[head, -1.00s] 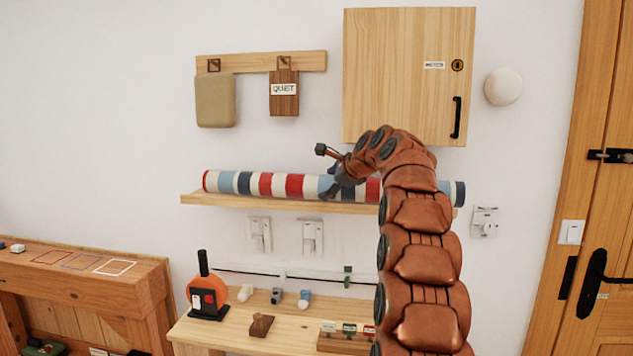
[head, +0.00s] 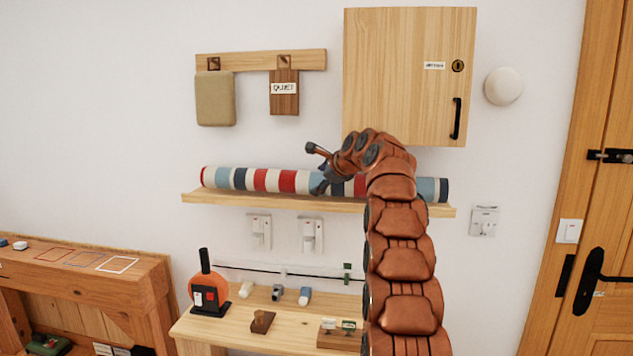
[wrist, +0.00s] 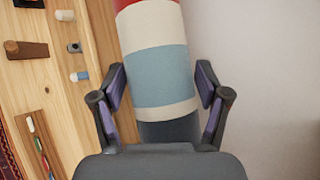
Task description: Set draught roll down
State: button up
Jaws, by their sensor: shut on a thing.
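The draught roll (head: 262,180) is a long striped cylinder in red, white, light blue and navy. In the head view it lies lengthwise along the wall shelf (head: 300,203), and appears to be at shelf level; I cannot tell whether its full length touches the board. My gripper (head: 326,181) is shut on the roll near its middle. In the wrist view the roll (wrist: 158,78) runs between the two fingers of my gripper (wrist: 160,95), one on each side. My arm hides part of the roll's right half.
A wooden cabinet (head: 408,75) hangs above the shelf's right part. A peg rail (head: 262,61) is above its left part. Below stands a workbench (head: 232,335) with small items and an orange device (head: 206,290). A door (head: 605,200) is at the right.

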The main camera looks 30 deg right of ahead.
jog(key=shift+w+r+p, duration=0.2)
jog(key=shift+w+p, duration=0.65)
jog(key=shift+w, duration=0.3)
jog(key=shift+f+b, duration=0.4)
jog(key=shift+f, duration=0.45)
jog(key=o, duration=1.6)
jog(key=shift+s, duration=0.2)
jog(key=b+v, duration=0.2)
jog(key=v, duration=0.9)
jog(key=shift+s+a+r+b, duration=0.1)
jog(key=shift+s+r+b, duration=0.1)
jog(key=shift+s+b, duration=0.15)
jog(key=shift+a, duration=0.1)
